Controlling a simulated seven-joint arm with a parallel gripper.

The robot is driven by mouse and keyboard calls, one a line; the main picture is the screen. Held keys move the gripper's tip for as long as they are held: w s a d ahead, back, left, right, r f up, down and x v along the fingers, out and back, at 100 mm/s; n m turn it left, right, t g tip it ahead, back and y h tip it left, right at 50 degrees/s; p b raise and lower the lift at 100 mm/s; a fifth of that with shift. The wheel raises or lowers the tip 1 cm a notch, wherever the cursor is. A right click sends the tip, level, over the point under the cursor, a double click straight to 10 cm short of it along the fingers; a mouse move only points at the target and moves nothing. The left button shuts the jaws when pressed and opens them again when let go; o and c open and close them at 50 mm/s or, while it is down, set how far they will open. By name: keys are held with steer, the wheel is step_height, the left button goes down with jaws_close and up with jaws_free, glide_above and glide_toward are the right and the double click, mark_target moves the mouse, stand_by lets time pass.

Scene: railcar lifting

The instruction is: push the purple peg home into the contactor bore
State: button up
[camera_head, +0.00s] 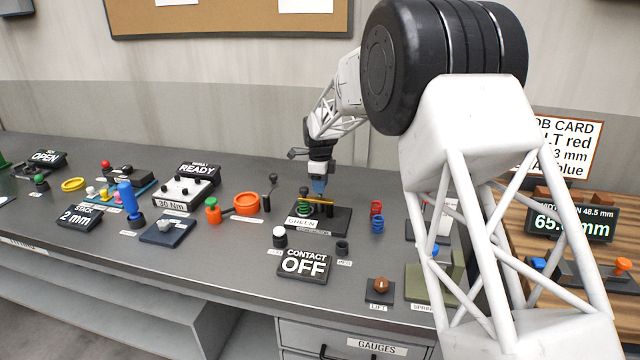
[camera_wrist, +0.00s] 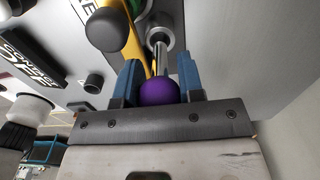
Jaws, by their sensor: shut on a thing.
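My gripper (camera_head: 319,190) points down over the spring stand (camera_head: 338,222) with the yellow bar in the head view. In the wrist view its blue fingers (camera_wrist: 160,85) are shut on the round purple peg (camera_wrist: 158,91). A small black socket (camera_head: 342,247), which looks like the contactor bore, stands at the right of the CONTACT OFF sign (camera_head: 303,264). It also shows in the wrist view (camera_wrist: 93,83), left of and apart from my gripper.
A white-topped knob (camera_head: 279,234) stands left of the socket. Red and blue springs (camera_head: 377,218) are right of the stand. A yellow bar (camera_wrist: 139,14), a dark ball (camera_wrist: 110,29) and a metal rod (camera_wrist: 160,38) are close to my fingers. Bare bench lies in front of the CONTACT OFF sign.

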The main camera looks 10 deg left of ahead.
steer(key=shift+f, duration=0.45)
stand_by(1.0)
steer(key=shift+r, duration=0.3)
steer(key=shift+f, duration=0.75)
stand_by(1.8)
steer(key=o, duration=1)
steer(key=shift+o, duration=0.2)
steer(key=shift+r, duration=3.95)
